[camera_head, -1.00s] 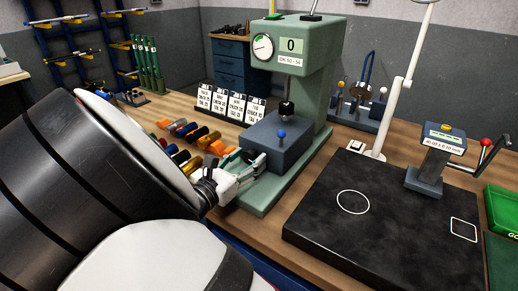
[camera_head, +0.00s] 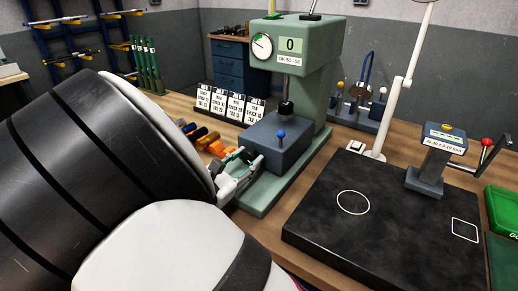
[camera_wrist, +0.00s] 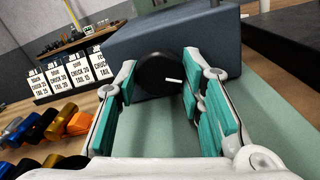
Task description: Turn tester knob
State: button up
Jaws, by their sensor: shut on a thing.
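The green tester (camera_head: 318,85) stands on the bench with a dial gauge and a display reading 0. A blue-grey block (camera_head: 292,150) with a blue ball on top sits on its base. In the wrist view a round black knob (camera_wrist: 152,72) with a white mark pointing right is on the near face of the block (camera_wrist: 200,40). My gripper (camera_wrist: 160,88) has its teal-padded fingers on either side of the knob and is shut on it. In the head view my gripper (camera_head: 247,160) is at the block's left side, and the knob is hidden.
White label cards (camera_head: 230,103) stand behind on the left, with several coloured cylinders (camera_head: 204,138) before them. A black plate (camera_head: 390,225) lies on the right, with a measuring stand (camera_head: 430,165) on it. A green tray (camera_head: 502,210) is at the right edge.

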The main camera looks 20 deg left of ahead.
jog(key=o, duration=1.1)
jog(key=shift+s, duration=0.1)
jog(key=v, duration=1.1)
jog(key=shift+s+a, duration=0.2)
jog(key=shift+s, duration=0.15)
